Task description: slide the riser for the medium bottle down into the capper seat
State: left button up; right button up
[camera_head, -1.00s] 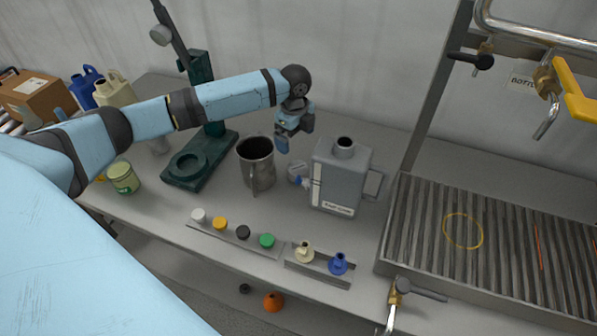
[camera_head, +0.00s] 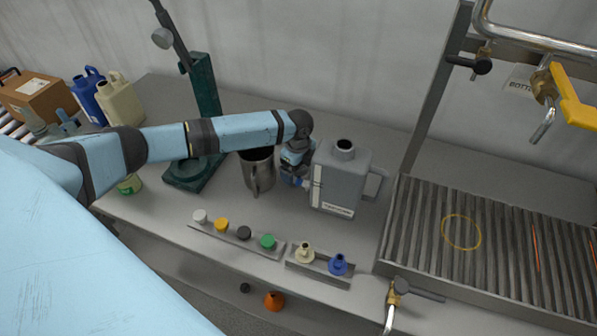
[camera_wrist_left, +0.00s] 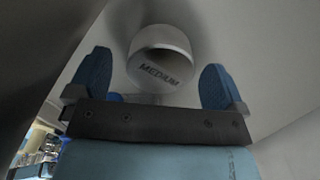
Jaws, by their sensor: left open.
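The riser (camera_wrist_left: 160,62) is a pale grey ring marked MEDIUM. In the left wrist view it lies between and just beyond my left gripper's (camera_wrist_left: 155,84) two blue fingers, with gaps at both sides. In the head view my left gripper (camera_head: 293,178) is open and low over the bench, between the steel jug and the grey can, and it hides the riser. The capper (camera_head: 207,88) is a dark green stand at the left. Its round seat (camera_head: 187,170) on the base is partly covered by my arm. My right gripper is not in view.
The steel jug (camera_head: 259,178) and the grey can (camera_head: 341,185) stand close on either side of the left gripper. A strip of caps (camera_head: 231,232) and a nozzle holder (camera_head: 320,264) lie along the front edge. A ribbed drain tray (camera_head: 510,250) is at right.

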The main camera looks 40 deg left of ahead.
pick_arm(q)
jog(key=c, duration=1.1)
jog(key=shift+c, duration=0.3)
jog(key=shift+r, duration=0.15)
